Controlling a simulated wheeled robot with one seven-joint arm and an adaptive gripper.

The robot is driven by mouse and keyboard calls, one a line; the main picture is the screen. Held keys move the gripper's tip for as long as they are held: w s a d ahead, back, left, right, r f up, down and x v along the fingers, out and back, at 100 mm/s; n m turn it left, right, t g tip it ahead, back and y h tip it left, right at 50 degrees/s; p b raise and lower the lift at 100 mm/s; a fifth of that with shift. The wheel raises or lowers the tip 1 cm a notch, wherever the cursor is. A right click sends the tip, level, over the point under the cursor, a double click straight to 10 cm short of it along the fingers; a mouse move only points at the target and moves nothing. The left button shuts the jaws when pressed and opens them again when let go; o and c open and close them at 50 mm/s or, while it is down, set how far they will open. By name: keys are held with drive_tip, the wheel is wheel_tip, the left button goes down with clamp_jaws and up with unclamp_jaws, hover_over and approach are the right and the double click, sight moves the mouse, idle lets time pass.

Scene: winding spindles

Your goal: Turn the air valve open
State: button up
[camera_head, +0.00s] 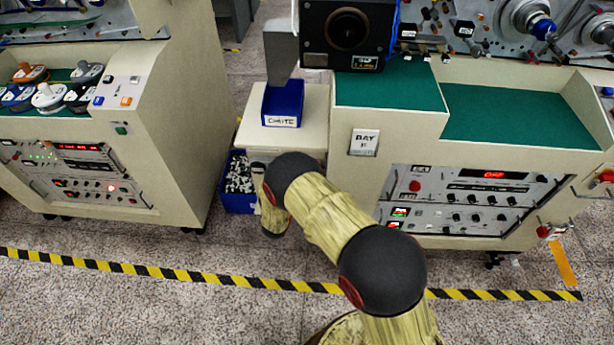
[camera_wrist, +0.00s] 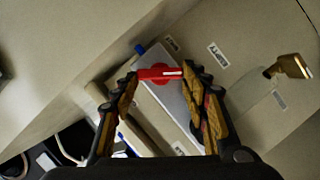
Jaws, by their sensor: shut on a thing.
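The air valve's red handle (camera_wrist: 155,73), with a pale stripe toward its right end, shows in the wrist view. It sits crosswise in front of a light grey plate (camera_wrist: 172,98). My gripper (camera_wrist: 160,75) has one finger at each end of the handle and is shut on it. The handle lies roughly level in the wrist view. In the head view neither the valve nor my fingers can be made out; my arm reaches down toward the gap between the two machines and hides that spot.
A brass-coloured fitting (camera_wrist: 290,67) sticks out to the right in the wrist view, near small labels (camera_wrist: 217,53). In the head view, a blue bin (camera_head: 238,182) stands on the floor beside my arm. The right machine's panel (camera_head: 460,198) is close by; the striped floor is clear.

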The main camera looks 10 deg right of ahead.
drive_tip(key=shift+w+a+f+n+t+h+b, duration=0.2)
drive_tip(key=shift+n+h, duration=0.25)
drive_tip(key=shift+n, duration=0.55)
drive_tip(key=shift+s+d+f+n+t+h+b, duration=0.15)
drive_tip(key=shift+n+t+h+b, duration=0.2)
drive_tip(key=shift+n, duration=0.65)
drive_tip(key=shift+w+a+f+n+t+h+b, duration=0.15)
drive_tip(key=shift+n+h, duration=0.35)
drive_tip(key=shift+n, duration=0.5)
drive_tip(key=shift+s, duration=0.1)
drive_tip(key=o, duration=1.2)
drive_tip(key=shift+c, duration=0.2)
drive_tip(key=v, duration=1.2)
